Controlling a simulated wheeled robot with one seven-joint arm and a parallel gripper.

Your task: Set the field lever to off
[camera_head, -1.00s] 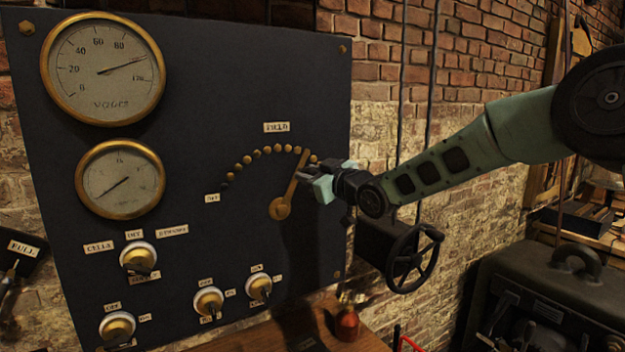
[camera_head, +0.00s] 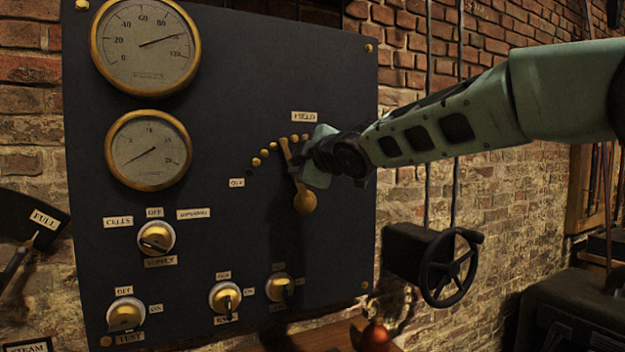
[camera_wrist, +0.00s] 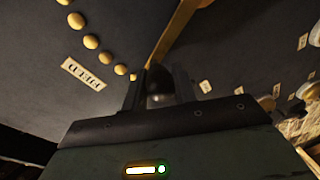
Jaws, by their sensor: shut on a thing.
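The field lever (camera_head: 291,168) is a brass arm on the dark panel, turning on a round brass pivot below the FIELD label (camera_head: 304,117). It points up and slightly left, its tip amid an arc of brass studs (camera_head: 264,153). The OFF label (camera_head: 237,183) is at the arc's lower left end, away from the tip. My gripper (camera_head: 296,163) is shut on the lever's upper part and partly hides it. In the wrist view the brass arm (camera_wrist: 176,36) runs to the fingers (camera_wrist: 158,88), with a dark rounded knob between them.
Two gauges (camera_head: 148,150) and several brass switches (camera_head: 156,238) are on the panel's left and lower parts. A black handwheel (camera_head: 449,267) stands out from the wall to the right. A red-brown bottle (camera_head: 376,337) stands below.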

